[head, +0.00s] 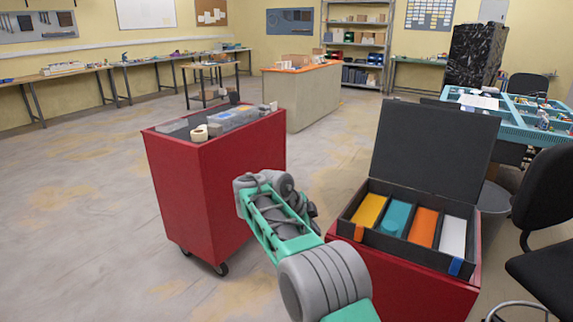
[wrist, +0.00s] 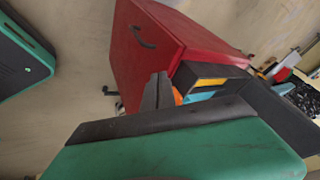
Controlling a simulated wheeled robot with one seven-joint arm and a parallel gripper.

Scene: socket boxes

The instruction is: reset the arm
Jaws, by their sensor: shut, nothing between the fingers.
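My arm (head: 325,282) reaches up from the bottom centre of the head view, bent, with its far end in the gap between two red cabinets. The fingertips cannot be made out in the head view. In the wrist view my gripper (wrist: 158,92) shows as dark fingers close together, shut and empty. Beyond the fingers in that view lies an open dark box (wrist: 203,70); the fingers overlap its edge in the picture. In the head view this box (head: 427,261) stands to the right of my arm, its lid (head: 435,143) raised.
The box holds yellow, teal, orange and white blocks on a red cabinet (head: 400,295). Another red cabinet (head: 215,205) on wheels, left of my arm, carries grey boxes and a tape roll (head: 199,133). A black chair (head: 545,200) stands at right. Floor at left is clear.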

